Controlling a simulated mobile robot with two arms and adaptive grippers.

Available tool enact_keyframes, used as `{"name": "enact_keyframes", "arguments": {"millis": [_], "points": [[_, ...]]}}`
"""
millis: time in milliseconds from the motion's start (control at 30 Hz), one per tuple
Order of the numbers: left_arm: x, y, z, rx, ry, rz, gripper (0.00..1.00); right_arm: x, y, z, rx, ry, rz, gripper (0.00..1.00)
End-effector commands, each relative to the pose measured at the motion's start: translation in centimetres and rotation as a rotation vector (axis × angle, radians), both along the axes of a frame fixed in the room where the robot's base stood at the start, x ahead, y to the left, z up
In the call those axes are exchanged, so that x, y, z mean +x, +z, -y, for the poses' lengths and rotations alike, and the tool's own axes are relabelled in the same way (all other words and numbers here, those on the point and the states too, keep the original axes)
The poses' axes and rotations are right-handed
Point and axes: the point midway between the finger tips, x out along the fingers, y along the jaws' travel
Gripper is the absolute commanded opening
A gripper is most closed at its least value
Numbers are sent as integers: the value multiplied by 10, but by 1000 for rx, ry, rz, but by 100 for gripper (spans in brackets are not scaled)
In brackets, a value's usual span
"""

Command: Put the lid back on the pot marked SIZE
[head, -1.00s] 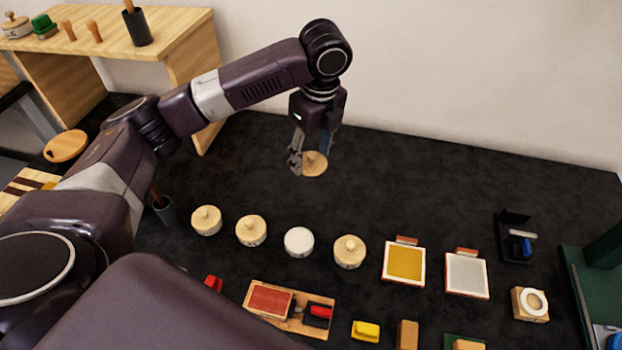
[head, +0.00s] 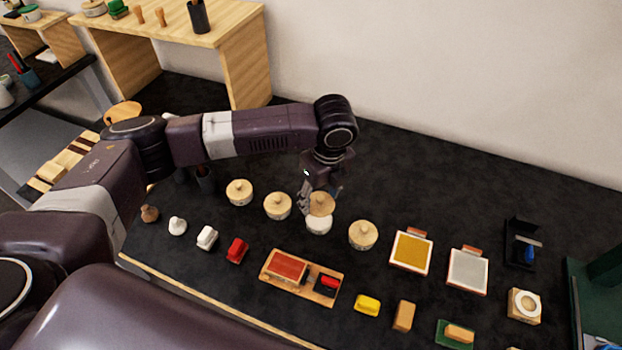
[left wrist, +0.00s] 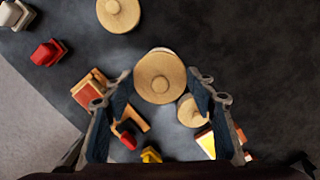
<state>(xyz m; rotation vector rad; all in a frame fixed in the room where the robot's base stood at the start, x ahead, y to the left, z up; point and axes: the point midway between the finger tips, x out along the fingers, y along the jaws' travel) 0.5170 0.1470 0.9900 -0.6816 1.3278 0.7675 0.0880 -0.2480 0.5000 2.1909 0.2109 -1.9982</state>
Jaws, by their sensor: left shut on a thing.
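My left gripper (head: 319,195) is shut on a round wooden lid (head: 320,205) and holds it over the white open pot (head: 319,226). The lid partly hides the pot's top; I cannot tell whether they touch. In the left wrist view the lid (left wrist: 160,76) lies between the fingertips, its knob facing the camera, with a sliver of pale rim just beyond it. The open pot stands in a row with lidded pots: two on its left (head: 239,192) (head: 277,206) and one on its right (head: 363,235). The markings are too small to read. My right gripper is out of view.
The dark table holds a yellow pad (head: 411,251) and a grey pad (head: 467,270) to the right. In front lie a wooden tray (head: 292,293) with a red pad, a red block (head: 237,250) and a yellow block (head: 367,305). The table behind the pots is clear.

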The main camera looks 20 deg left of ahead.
Motion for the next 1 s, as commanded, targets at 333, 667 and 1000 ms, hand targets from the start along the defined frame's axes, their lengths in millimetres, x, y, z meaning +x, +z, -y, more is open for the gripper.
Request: {"name": "enact_keyframes", "arguments": {"millis": [333, 667, 1000], "points": [[0, -23, -1, 1, 0, -1, 35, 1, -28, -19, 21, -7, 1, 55], [0, -47, -1, 2, 1, -2, 35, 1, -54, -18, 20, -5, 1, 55], [0, -63, -1, 1, 1, -2, 35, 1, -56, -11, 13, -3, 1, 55]]}}
